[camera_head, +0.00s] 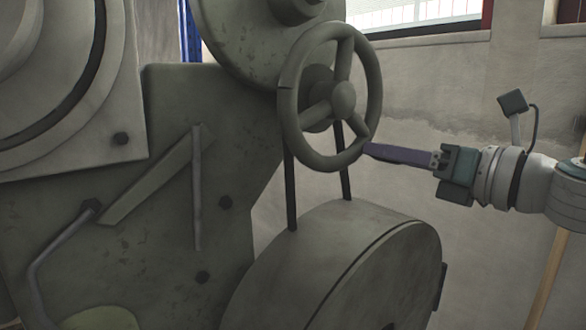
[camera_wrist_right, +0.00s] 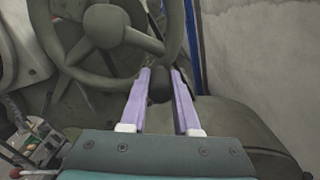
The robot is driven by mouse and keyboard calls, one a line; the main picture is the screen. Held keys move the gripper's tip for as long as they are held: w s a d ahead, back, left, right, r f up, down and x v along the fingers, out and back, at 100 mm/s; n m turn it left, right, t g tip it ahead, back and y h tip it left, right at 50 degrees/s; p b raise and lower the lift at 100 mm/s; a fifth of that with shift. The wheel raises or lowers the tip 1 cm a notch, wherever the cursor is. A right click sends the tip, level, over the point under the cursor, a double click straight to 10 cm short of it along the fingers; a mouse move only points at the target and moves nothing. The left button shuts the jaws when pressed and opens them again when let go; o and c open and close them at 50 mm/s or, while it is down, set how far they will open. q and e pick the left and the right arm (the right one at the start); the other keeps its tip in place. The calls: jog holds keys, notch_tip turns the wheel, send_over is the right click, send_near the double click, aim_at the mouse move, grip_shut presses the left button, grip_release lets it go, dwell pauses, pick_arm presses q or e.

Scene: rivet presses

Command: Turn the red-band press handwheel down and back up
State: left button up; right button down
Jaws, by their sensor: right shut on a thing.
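The grey-green press handwheel (camera_head: 343,99) has a round rim, spokes and a central hub. It stands upright on the press (camera_head: 190,170) at the upper middle of the head view. No red band shows on the visible parts. My right gripper (camera_head: 368,150) reaches in from the right, with its purple fingers at the lower right of the rim. The wrist view shows the wheel's hub (camera_wrist_right: 102,26) at upper left. The right fingers (camera_wrist_right: 160,76) are closed on a dark part at the rim, whose exact shape is partly hidden. My left gripper is not in view.
A large round drum-like housing (camera_head: 330,265) stands below the wheel. Two dark rods run between them. A bent lever (camera_head: 55,245) and bolts are on the press at left. A plain wall (camera_head: 455,90) lies behind, with free room around my right arm.

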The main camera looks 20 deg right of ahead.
jog(key=shift+w+d+r+n, duration=0.15)
jog(key=shift+d+r+n, duration=0.1)
jog(key=shift+d+n, duration=0.25)
jog(key=shift+a, duration=0.1)
jog(key=shift+r, duration=0.1)
jog(key=c, duration=0.7)
grip_release()
jog(key=shift+o, duration=0.2)
jog(key=b+v, duration=0.3)
jog(key=v, duration=0.7)
